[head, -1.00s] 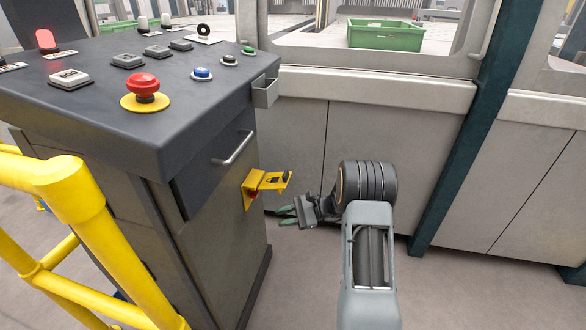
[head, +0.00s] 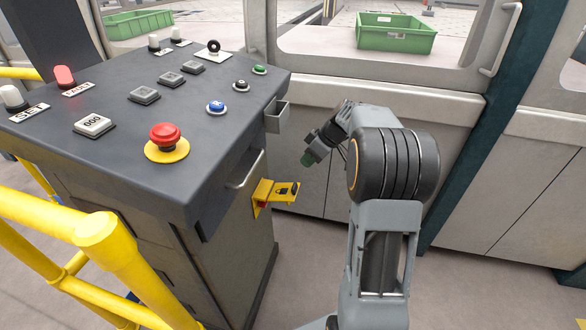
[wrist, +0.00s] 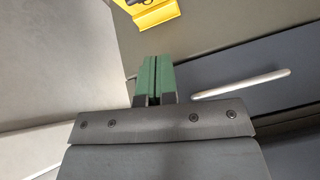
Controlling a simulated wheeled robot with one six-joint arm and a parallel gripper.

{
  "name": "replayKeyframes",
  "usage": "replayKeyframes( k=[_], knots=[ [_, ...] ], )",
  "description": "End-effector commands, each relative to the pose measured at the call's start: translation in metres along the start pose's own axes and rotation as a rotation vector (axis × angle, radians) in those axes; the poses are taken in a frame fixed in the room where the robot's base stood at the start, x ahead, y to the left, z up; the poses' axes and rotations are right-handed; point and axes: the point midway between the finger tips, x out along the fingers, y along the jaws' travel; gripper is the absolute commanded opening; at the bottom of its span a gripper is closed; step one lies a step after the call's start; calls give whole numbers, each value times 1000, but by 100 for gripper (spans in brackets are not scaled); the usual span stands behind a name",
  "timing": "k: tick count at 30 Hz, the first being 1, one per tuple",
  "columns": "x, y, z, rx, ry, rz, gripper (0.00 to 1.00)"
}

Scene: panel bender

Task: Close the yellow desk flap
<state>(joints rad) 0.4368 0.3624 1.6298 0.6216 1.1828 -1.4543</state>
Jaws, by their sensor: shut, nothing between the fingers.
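The yellow desk flap (head: 284,191) sticks out from the side of the dark control desk (head: 160,110), below the bar handle (head: 246,170). It stands out roughly level, with a dark mark on its top and a bit of red under it. In the wrist view the flap (wrist: 152,14) shows at the top edge, partly cut off. My gripper (head: 309,158) is above and a little right of the flap, apart from it. In the wrist view my gripper's green fingers (wrist: 154,66) are together with nothing between them.
The bar handle (wrist: 241,84) lies right of my fingers in the wrist view. A small grey box (head: 277,116) juts from the desk's edge. A yellow railing (head: 100,235) stands at left, and the machine's grey panels (head: 480,190) stand behind my arm.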

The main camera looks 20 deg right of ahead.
Motion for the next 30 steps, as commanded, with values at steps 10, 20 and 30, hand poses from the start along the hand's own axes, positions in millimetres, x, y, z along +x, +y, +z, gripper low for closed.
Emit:
replayKeyframes(
  k=[10,20,30],
  knots=[
    [1,2,-13,-201,-40,68,0],
    [64,6,-11,-199,-39,65,0],
    [99,14,10,-192,-38,70,0]
  ],
)
